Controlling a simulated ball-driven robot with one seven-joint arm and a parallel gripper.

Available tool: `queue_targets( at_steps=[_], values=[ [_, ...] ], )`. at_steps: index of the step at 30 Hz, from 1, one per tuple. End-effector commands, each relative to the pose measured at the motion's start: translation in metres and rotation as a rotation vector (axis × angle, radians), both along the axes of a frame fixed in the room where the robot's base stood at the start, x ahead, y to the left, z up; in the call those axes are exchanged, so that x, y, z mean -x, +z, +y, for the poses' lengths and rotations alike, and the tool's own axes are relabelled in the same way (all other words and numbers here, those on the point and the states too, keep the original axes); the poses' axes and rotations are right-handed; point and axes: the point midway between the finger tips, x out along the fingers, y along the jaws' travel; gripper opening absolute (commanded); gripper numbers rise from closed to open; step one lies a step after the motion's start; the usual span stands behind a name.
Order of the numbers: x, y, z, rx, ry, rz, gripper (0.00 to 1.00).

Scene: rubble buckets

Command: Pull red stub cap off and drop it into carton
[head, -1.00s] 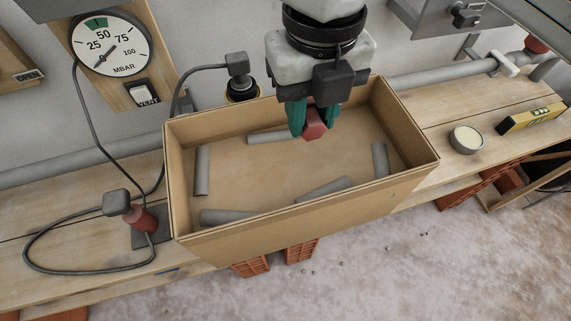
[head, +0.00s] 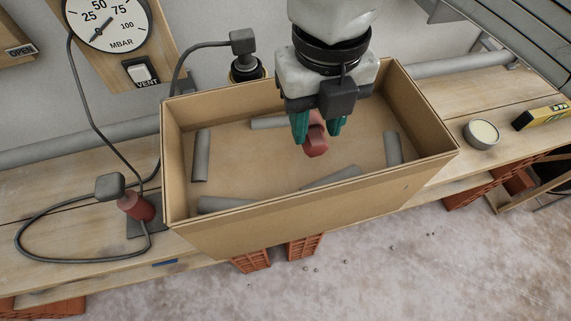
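The red stub cap (head: 316,145) is between the two green fingers of my gripper (head: 318,130), its lower end sticking out below the fingertips. My gripper looks shut on it; the fingers partly hide its sides. The gripper and cap are over the inside of the open cardboard carton (head: 330,218), above its floor toward the back. The cap appears clear of the carton floor, though its exact height is hard to tell. The carton stands on the wooden bench and holds several grey tube pieces.
A red fitting with a grey cable plug (head: 135,206) stands left of the carton. A black-ringed stub (head: 246,68) with a plug is behind it. A pressure gauge (head: 107,22) hangs on the wall. A round tin (head: 481,134) and yellow level (head: 541,117) lie at right.

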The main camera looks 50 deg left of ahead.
Motion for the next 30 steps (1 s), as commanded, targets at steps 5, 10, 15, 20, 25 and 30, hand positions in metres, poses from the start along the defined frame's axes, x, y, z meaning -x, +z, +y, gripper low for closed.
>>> queue_targets(
  at_steps=[5, 10, 15, 20, 25, 30],
  values=[
    [0.000, 0.000, 0.000, 0.000, 0.000, 0.000, 0.58],
    [0.000, 0.000, 0.000, 0.000, 0.000, 0.000, 0.63],
    [0.000, 0.002, 0.000, 0.000, 0.000, 0.000, 0.63],
    [-0.001, 0.020, 0.000, 0.000, 0.000, -0.003, 0.63],
    [-0.001, 0.053, 0.000, -0.002, -0.001, -0.004, 0.63],
    [-0.001, 0.084, 0.000, -0.001, -0.001, -0.003, 0.63]
  ],
)
